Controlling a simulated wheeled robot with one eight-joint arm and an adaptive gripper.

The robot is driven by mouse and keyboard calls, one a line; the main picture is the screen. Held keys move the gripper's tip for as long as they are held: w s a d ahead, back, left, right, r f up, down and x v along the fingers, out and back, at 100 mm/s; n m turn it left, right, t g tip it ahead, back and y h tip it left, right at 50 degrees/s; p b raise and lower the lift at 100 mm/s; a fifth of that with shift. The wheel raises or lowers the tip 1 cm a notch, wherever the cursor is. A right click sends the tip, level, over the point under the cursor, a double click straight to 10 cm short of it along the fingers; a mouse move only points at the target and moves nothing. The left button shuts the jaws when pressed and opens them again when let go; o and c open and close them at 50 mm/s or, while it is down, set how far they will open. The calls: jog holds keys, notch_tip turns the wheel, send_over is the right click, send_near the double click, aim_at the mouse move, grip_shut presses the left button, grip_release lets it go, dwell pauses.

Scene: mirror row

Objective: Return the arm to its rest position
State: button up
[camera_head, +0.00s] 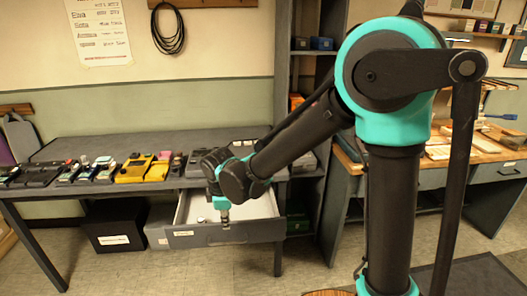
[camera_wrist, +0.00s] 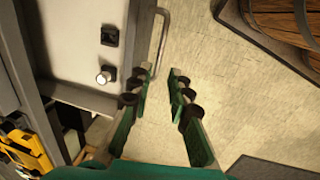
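My gripper (camera_head: 224,218) hangs at the front of a pulled-out drawer (camera_head: 262,207) under the grey workbench (camera_head: 250,134). In the wrist view my gripper (camera_wrist: 160,76) has its two green fingers apart, with bare floor showing between them. The drawer's bar handle (camera_wrist: 163,38) is just beyond the left fingertip; I cannot tell whether they touch. My arm is stretched forward and down from the column, with nothing seen in its grip.
The open drawer holds a black piece (camera_wrist: 109,36) and a silver knob-like piece (camera_wrist: 104,77). Yellow devices (camera_head: 134,168) and several small items line the workbench. A black box (camera_head: 114,225) stands below. A wooden bench (camera_head: 478,146) is at right.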

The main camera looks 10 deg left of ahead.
jog(key=w+d+r+m, duration=0.1)
jog(key=w+d+m, duration=0.2)
jog(key=d+m, duration=1.3)
jog(key=s+d+f+m+t, duration=0.1)
jog(key=s+d+m, duration=0.1)
jog(key=d, duration=0.9)
jog(key=s+d+f+m+t, duration=0.1)
jog(key=s+d, duration=0.4)
jog(key=d, duration=0.6)
jog(key=shift+s+d+f+m+h, duration=0.3)
jog(key=shift+d+m, duration=0.1)
jog(key=shift+m, duration=0.4)
